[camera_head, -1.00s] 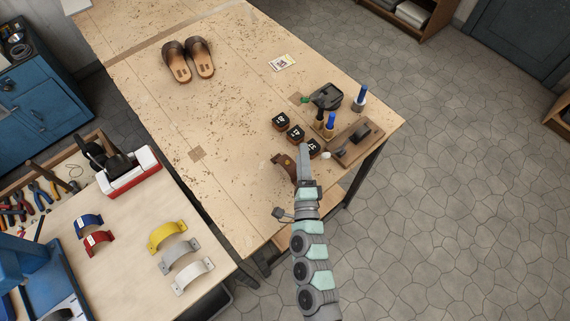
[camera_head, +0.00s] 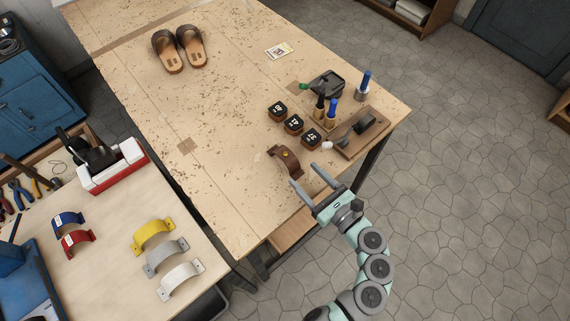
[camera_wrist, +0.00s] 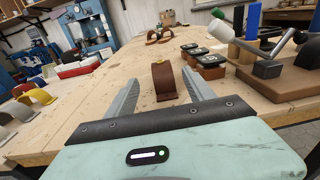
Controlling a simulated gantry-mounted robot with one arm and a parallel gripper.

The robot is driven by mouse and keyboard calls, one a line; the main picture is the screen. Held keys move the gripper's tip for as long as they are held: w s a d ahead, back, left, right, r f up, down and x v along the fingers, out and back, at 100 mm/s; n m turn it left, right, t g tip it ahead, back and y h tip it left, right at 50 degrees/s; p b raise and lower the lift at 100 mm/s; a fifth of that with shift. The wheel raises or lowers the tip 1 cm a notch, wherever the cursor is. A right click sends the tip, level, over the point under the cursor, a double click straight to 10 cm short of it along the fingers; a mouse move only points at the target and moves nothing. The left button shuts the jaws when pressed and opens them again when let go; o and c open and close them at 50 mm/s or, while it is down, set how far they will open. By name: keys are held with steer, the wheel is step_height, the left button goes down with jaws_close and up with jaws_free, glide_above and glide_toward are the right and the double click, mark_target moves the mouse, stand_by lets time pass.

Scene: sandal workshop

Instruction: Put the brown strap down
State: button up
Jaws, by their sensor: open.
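The brown strap (camera_head: 285,160) stands as an arch on the wooden workbench near its front edge, with a yellow spot on its top. It also shows in the wrist view (camera_wrist: 164,83), straight ahead between the fingers and beyond them. My gripper (camera_head: 310,176) is open and empty at the bench's front edge, a little right of and below the strap. In the wrist view the two grey fingers (camera_wrist: 159,97) are spread wide, and I see no contact with the strap.
Several dark marked blocks (camera_head: 293,124) stand beyond the strap. A brown board with a black clamp (camera_head: 361,131) and blue-handled tools (camera_head: 331,107) stand right. Brown sandals (camera_head: 179,49) lie far back. Yellow, grey and white straps (camera_head: 152,236) are on the left table. The bench left of the strap is clear.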

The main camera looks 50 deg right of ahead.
mark_target(289, 158)
steer(key=shift+s+d+r+t+y+b, duration=0.2)
steer(key=shift+s+t+y+b, duration=0.1)
steer(key=shift+s, duration=0.1)
steer(key=shift+w+r, duration=0.1)
steer(key=shift+w, duration=0.25)
steer(key=w, duration=0.4)
steer(key=shift+w+d, duration=0.25)
steer(key=shift+w, duration=0.05)
steer(key=shift+w+d+f+p, duration=0.15)
steer(key=shift+w+d, duration=0.05)
steer(key=shift+w, duration=0.7)
steer(key=shift+w+d+f+p, duration=0.1)
steer(key=shift+w+d+p, duration=0.05)
steer(key=shift+w, duration=0.75)
steer(key=shift+w+d+f+p, duration=0.15)
steer(key=shift+w+d, duration=0.05)
steer(key=shift+w, duration=0.7)
jaws_close()
